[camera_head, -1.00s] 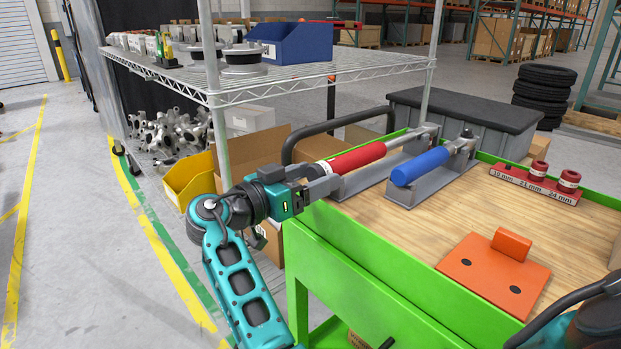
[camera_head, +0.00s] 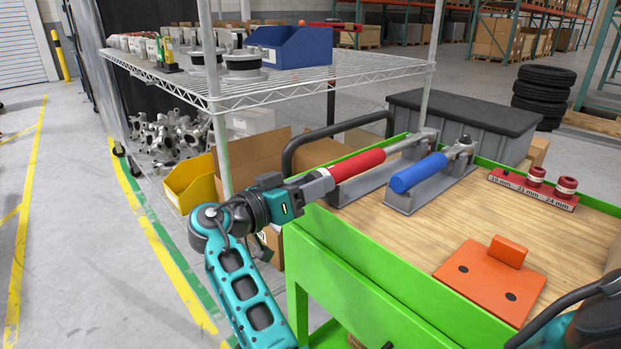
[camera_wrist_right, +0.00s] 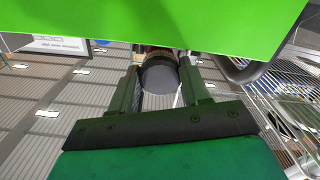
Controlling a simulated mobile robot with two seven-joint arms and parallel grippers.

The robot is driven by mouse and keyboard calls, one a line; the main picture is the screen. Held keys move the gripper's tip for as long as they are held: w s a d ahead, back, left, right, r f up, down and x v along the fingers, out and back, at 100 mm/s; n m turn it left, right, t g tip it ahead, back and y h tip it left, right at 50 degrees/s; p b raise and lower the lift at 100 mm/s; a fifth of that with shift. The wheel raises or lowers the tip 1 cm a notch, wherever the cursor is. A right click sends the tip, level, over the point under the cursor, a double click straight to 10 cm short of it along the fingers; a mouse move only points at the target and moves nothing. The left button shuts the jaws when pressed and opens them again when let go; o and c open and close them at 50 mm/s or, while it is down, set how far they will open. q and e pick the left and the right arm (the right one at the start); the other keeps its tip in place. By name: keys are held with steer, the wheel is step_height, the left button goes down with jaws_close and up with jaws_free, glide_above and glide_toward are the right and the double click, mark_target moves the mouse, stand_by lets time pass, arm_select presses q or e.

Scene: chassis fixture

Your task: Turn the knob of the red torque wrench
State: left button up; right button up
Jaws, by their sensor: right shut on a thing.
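The red torque wrench (camera_head: 357,164) lies in a grey holder on the wooden top of the green cart, its handle end pointing left past the cart's edge. My right gripper (camera_head: 312,187) is at that handle end. In the right wrist view, the dark round knob (camera_wrist_right: 159,76) sits between the two fingers of my right gripper (camera_wrist_right: 160,88), which is shut on it. The fingers partly hide the knob in the head view. My left gripper is not in view.
A blue torque wrench (camera_head: 419,172) lies in a holder beside the red one. A red socket rack (camera_head: 530,190) and an orange block (camera_head: 488,283) are on the cart top (camera_head: 440,235). A wire shelf (camera_head: 330,75) stands behind my right gripper.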

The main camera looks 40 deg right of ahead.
steer(key=shift+n+p, duration=0.3)
steer(key=shift+n, duration=0.7)
steer(key=o, duration=1.1)
steer(key=shift+c, duration=0.2)
steer(key=s+a, duration=0.1)
steer(key=a, duration=1.2)
steer(key=shift+p, duration=0.35)
